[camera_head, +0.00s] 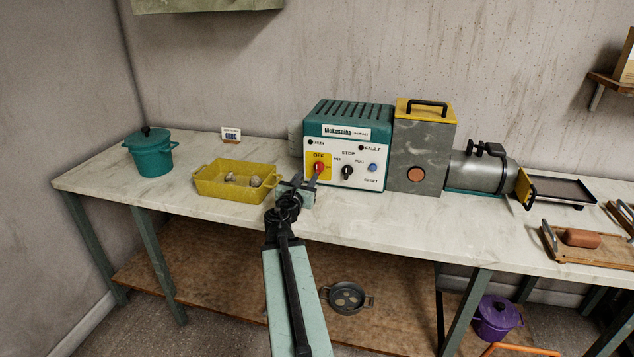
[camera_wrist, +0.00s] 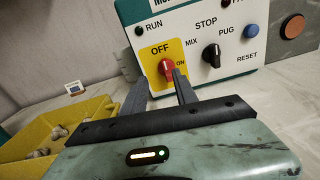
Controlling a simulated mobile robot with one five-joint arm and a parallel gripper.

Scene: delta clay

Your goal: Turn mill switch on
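The mill switch is a red rotary knob (camera_head: 319,168) on a yellow plate marked OFF and ON, on the lower left front of the teal and white control box (camera_head: 347,133). In the wrist view the red knob (camera_wrist: 166,70) shows just beyond the fingers, below the OFF label and left of the ON label. Its exact angle is hard to tell. My gripper (camera_head: 304,181) is in front of the box at the knob's lower left. In the wrist view my gripper (camera_wrist: 159,78) is open, with its right fingertip close to the knob; contact cannot be told.
A black selector knob (camera_head: 347,172) and a blue reset button (camera_head: 373,167) sit right of the switch. A yellow tray (camera_head: 208,186) with pale lumps is left of my gripper, and a teal pot (camera_head: 152,160) farther left. A grey mill housing (camera_head: 433,150) adjoins the box.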

